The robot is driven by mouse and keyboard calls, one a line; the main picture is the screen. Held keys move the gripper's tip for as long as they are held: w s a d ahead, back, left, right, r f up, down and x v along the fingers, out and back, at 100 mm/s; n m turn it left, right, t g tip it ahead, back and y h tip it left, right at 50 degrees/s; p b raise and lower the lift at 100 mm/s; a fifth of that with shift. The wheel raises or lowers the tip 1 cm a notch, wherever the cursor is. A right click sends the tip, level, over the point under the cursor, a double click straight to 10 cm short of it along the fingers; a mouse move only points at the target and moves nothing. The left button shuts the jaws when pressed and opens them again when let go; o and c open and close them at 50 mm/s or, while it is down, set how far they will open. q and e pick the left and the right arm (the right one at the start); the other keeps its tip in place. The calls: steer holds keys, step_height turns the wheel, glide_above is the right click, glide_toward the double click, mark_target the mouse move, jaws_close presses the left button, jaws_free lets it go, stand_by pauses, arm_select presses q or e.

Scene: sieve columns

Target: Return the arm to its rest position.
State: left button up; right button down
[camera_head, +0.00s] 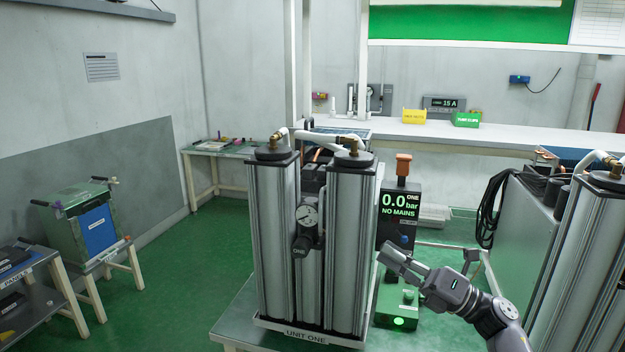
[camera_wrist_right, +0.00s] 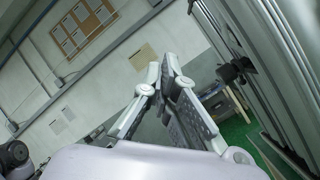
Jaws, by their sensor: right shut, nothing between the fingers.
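My right arm comes in from the lower right in the head view. Its gripper (camera_head: 392,257) is shut and empty, just right of the sieve columns of unit one (camera_head: 350,255), in front of the black display stand (camera_head: 400,208). I cannot tell whether it touches the column. In the right wrist view the closed fingers (camera_wrist_right: 168,75) point up and away, with nothing between them, and a metal column (camera_wrist_right: 265,80) stands close on the right. My left gripper is not in view.
A green box (camera_head: 398,308) with a lit button sits below the gripper. A second column unit (camera_head: 590,250) and grey cabinet (camera_head: 522,235) stand at the right. A white bench (camera_head: 540,140) runs along the back. Green floor (camera_head: 190,260) is free at the left.

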steer(key=w+d+r+m+t+h, duration=0.3)
steer(key=w+d+m+t+h, duration=0.7)
steer(key=m, duration=0.9)
steer(key=w+d+f+m+h, duration=0.3)
steer(key=d+f+m+h, duration=0.7)
steer(key=m, duration=0.5)
steer(key=s+a+f+m+g+h, duration=0.1)
steer(key=s+f+g, duration=0.25)
steer(key=f, duration=1.25)
steer(key=s+a+f+m+g, duration=0.1)
steer(key=s+a+f+g, duration=0.3)
steer(key=f, duration=1.1)
steer(key=s+a+f+g+b, duration=0.15)
steer(key=s+f+g, duration=0.35)
steer(key=s+f, duration=2.25)
steer(key=s+a+f+g, duration=0.2)
steer(key=s+f, duration=0.1)
steer(key=s, duration=0.8)
steer(key=s+a+f+g, duration=0.1)
steer(key=s+f, duration=0.3)
steer(key=s, duration=0.7)
steer(key=s+a+f+g, duration=0.2)
steer(key=s+f+g, duration=0.1)
steer(key=s, duration=0.8)
steer(key=shift+a+f+y, duration=0.3)
steer(key=shift+f, duration=0.45)
